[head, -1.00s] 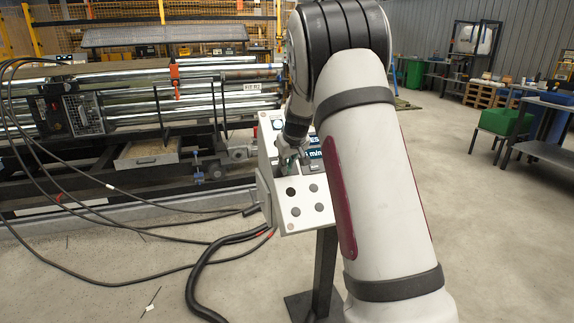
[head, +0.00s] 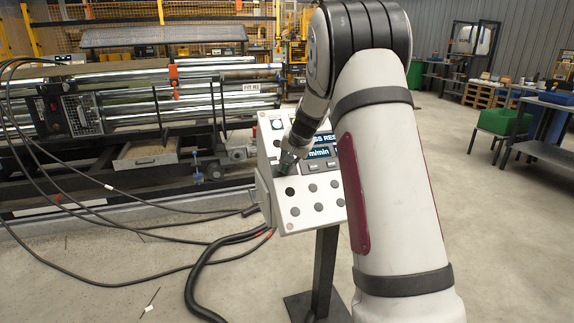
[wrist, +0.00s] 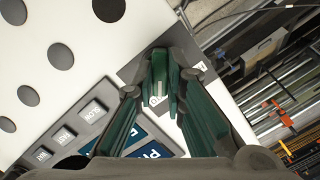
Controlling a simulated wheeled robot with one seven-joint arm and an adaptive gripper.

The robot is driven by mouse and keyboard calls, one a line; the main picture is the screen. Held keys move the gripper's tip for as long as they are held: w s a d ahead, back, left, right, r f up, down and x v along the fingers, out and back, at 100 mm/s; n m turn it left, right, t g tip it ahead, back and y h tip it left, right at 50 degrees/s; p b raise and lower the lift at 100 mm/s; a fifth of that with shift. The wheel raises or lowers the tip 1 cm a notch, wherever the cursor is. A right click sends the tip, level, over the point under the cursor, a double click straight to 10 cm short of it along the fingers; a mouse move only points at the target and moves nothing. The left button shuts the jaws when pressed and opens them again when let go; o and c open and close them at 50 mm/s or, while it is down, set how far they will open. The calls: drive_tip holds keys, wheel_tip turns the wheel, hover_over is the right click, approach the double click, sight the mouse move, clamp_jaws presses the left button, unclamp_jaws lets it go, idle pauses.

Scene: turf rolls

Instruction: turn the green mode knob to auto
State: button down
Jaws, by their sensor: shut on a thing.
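The green mode knob (wrist: 159,76) shows in the wrist view, with a pale mark on it, on a dark plate of the white control panel (wrist: 60,25). My gripper (wrist: 160,88) has its green-padded fingers on either side of the knob and is shut on it. A letter, partly cut off, is printed beside the knob. In the head view my gripper (head: 283,168) reaches down to the left part of the panel (head: 297,222) and hides the knob.
The panel carries a lit display (head: 320,152), grey buttons (head: 319,207) and a black button (head: 290,191). It stands on a dark post (head: 323,265). Black cables (head: 200,275) lie on the floor to the left. A roller machine (head: 150,100) is behind.

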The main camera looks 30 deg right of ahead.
drive_tip(key=shift+m, duration=0.7)
drive_tip(key=c, duration=1.6)
unclamp_jaws()
drive_tip(key=shift+c, duration=0.2)
drive_tip(key=v, duration=1.2)
